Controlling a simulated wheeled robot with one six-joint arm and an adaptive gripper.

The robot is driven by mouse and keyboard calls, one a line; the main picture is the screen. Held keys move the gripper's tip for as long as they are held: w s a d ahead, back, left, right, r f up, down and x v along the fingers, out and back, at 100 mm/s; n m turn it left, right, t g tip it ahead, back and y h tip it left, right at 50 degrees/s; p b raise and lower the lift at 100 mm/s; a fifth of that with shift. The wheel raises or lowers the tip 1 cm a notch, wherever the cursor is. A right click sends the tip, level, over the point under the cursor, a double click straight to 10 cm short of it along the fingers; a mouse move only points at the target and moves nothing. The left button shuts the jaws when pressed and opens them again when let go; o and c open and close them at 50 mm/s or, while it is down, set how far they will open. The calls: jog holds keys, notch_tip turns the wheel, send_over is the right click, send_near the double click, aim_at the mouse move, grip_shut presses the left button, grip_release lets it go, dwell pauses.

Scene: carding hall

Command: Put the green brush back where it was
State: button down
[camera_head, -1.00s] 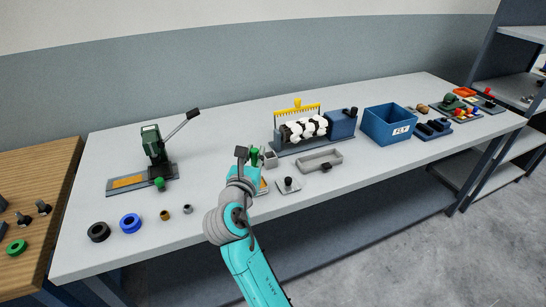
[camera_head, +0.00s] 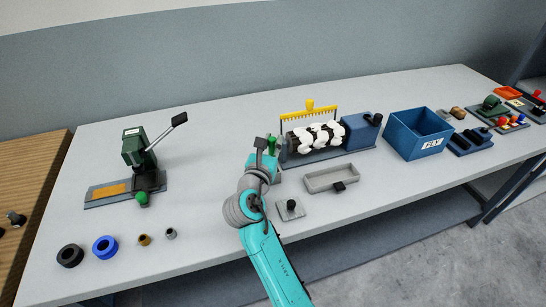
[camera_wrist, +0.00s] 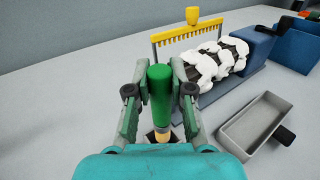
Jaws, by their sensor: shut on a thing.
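The green brush (camera_wrist: 160,90) stands upright between the two fingers of my gripper (camera_wrist: 160,100) in the wrist view. In the head view only the green top of the brush (camera_head: 271,144) shows beside my gripper (camera_head: 266,152), in front of the roller machine's left end. My gripper is shut on the brush. I cannot tell whether the brush touches the table.
A roller machine with white fluff (camera_head: 316,136) and a yellow comb (camera_head: 309,109) stands behind. A grey tray (camera_head: 320,184) and a small knobbed plate (camera_head: 290,210) lie to the right. A blue bin (camera_head: 400,140) is farther right; a green lever press (camera_head: 137,152) stands left.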

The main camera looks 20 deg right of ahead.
jog(key=shift+f, duration=2.3)
jog(key=shift+f, duration=0.15)
jog(key=c, duration=1)
grip_release()
jog(key=shift+c, duration=0.2)
jog(key=v, duration=1.2)
